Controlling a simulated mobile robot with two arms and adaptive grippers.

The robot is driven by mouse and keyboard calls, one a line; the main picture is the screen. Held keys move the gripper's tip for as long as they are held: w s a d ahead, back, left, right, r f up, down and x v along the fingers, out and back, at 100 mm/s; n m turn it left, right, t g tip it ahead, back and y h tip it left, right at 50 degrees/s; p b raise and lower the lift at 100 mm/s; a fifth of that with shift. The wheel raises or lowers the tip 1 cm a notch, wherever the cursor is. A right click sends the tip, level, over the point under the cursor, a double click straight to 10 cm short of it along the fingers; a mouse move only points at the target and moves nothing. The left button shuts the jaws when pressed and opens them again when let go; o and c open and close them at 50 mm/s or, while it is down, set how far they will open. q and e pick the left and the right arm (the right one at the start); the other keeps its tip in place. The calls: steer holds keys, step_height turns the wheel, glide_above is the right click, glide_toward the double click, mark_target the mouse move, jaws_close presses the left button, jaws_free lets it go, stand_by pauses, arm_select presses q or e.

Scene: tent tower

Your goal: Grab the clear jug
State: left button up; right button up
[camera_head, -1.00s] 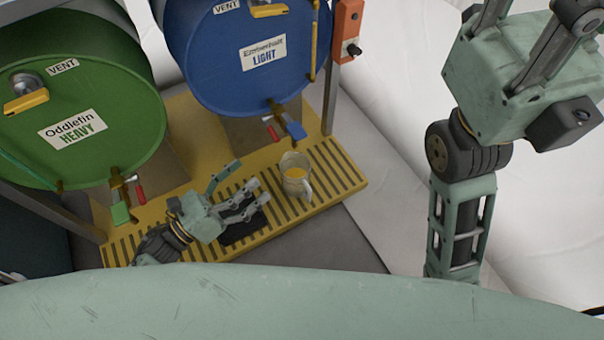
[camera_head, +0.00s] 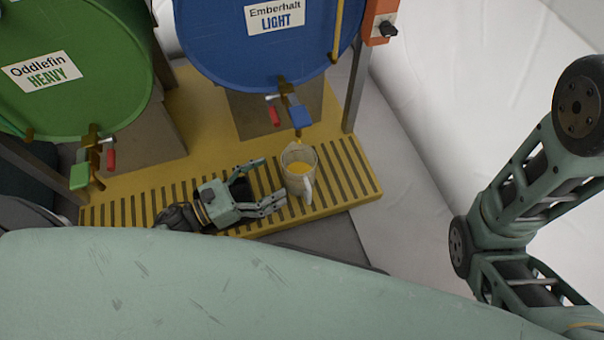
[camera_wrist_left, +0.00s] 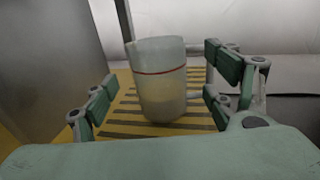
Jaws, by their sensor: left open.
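The clear jug (camera_head: 300,172) stands upright on the slatted yellow platform, below the blue drum's tap. It holds some orange-yellow liquid, and its handle points toward the front right. My left gripper (camera_head: 272,187) is open just left of the jug, with its fingers pointing at it. In the left wrist view the jug (camera_wrist_left: 160,85) stands ahead between the open fingers of the left gripper (camera_wrist_left: 160,98), with a red line around its upper part. No finger is seen closed on it. My right arm shows at the right, but its gripper is not clearly seen.
The slatted yellow platform (camera_head: 355,180) lies under the jug. A blue drum (camera_head: 265,55) labelled LIGHT and a green drum (camera_head: 80,95) labelled HEAVY stand behind, each with a tap. A grey post (camera_head: 357,90) carries an orange switch box (camera_head: 379,20) at the back right.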

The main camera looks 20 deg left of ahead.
mark_target(295, 166)
arm_select(q)
steer(key=b+x, duration=0.3)
steer(key=x, duration=0.4)
steer(key=shift+w+f+b, duration=0.1)
steer(key=shift+w+b, duration=0.15)
steer(key=shift+b, duration=0.15)
steer(key=shift+w+d, duration=0.15)
steer(key=shift+w, duration=0.05)
steer(key=shift+c, duration=0.3)
steer(key=c, duration=1.1)
